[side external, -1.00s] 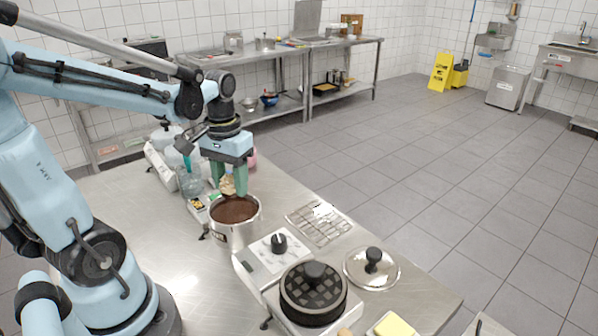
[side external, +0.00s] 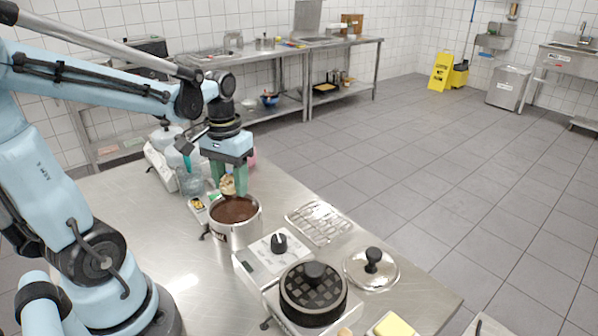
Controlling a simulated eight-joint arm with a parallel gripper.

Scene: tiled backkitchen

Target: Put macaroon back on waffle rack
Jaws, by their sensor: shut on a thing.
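The macaroon (side external: 228,185) is a small tan piece. My gripper (side external: 229,188), with green fingers pointing down, is shut on it just above the far rim of a pot. The pot (side external: 233,238) is metal and holds dark brown contents. The wire rack (side external: 319,222) lies flat on the steel table to the right of the pot, and it looks empty. The fingers partly hide the macaroon.
A waffle iron (side external: 313,295) with a dark round plate and a white control box stands in front of the rack. A metal lid (side external: 371,268) with a black knob lies right of it. Bottles (side external: 190,180) stand behind the pot. A yellow block (side external: 395,326) lies at the front edge.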

